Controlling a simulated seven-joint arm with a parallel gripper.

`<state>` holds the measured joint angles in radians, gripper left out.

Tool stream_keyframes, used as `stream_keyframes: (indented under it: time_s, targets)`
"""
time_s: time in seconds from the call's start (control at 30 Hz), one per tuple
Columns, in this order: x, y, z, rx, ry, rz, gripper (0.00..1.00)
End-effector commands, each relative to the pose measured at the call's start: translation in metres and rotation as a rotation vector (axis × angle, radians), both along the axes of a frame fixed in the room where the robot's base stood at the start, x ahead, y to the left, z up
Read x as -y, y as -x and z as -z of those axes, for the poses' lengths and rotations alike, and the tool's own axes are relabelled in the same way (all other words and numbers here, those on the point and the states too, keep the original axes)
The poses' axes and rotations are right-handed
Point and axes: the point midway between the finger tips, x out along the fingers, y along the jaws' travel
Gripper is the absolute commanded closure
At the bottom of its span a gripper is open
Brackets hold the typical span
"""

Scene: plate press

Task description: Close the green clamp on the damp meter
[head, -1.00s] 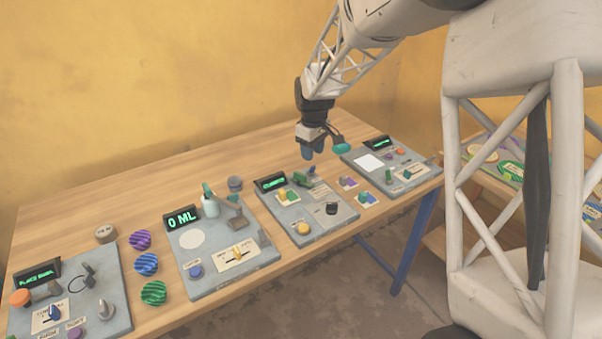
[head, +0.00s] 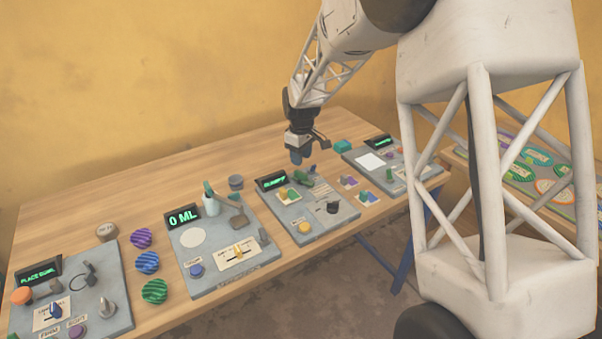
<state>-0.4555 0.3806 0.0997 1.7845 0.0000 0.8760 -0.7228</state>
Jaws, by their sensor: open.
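The panel that I take to be the damp meter (head: 340,218) is the grey one in the middle of the row, with a lit green display (head: 271,181) too small to read surely. A green clamp (head: 305,180) sits near its back edge. I cannot tell how far its lever is raised. My gripper (head: 297,160) is open and empty, pointing down. The fingertips are small and dark here.
A panel showing 0 ML (head: 222,270) with a cup (head: 212,206) stands to the left, and another panel (head: 372,162) to the right. The back left is clear.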

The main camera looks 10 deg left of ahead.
Motion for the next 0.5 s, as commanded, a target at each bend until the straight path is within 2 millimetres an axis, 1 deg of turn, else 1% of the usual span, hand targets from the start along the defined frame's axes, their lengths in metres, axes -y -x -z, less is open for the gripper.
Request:
stream_keyframes:
  time_s: [0.5]
  targets:
    - [0.0, 0.001, 0.058, -0.003, 0.001, 0.0, 0.59]
